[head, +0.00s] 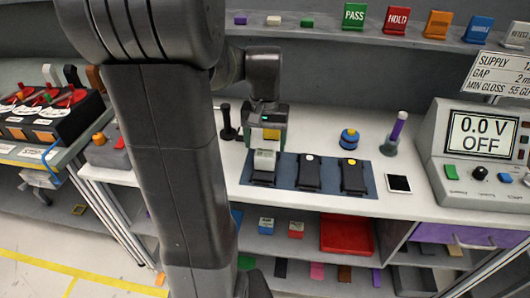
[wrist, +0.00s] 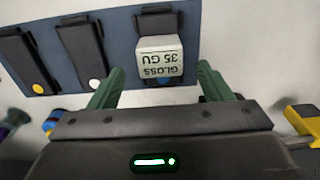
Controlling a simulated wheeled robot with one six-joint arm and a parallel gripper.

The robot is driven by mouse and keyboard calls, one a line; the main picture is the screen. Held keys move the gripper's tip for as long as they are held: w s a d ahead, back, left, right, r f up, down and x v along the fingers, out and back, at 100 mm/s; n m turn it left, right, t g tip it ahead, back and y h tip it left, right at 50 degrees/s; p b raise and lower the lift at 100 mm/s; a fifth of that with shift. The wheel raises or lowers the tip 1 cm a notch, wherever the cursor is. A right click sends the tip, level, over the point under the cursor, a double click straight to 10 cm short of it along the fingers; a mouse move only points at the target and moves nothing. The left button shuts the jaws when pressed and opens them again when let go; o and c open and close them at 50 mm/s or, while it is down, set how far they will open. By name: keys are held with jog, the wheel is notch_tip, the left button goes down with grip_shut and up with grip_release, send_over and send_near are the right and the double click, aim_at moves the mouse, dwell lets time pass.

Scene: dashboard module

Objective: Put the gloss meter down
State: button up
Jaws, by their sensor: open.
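The gloss meter (wrist: 160,58) is a pale box whose label reads "GLOSS 35 GU" in the wrist view, where the text is upside down. It sits on the leftmost black panel (head: 263,178) of the blue mat (head: 284,183) in the head view, where the meter (head: 265,160) also shows. My gripper (wrist: 160,72) is open, with its green fingers on either side of the meter's near end and gaps between. In the head view my gripper (head: 268,140) is just behind and above the meter. The meter covers much of that panel.
Two more black panels (head: 309,173) (head: 353,177) lie on the mat to the right. A blue-and-yellow knob (head: 349,139), a purple-handled tool (head: 395,130) and a meter console (head: 478,150) stand on the bench. A dark upright stand (head: 228,125) is left of my gripper.

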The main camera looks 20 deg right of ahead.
aim_at(265, 152)
notch_tip(265, 152, up, 6)
jog(key=shift+f, duration=0.1)
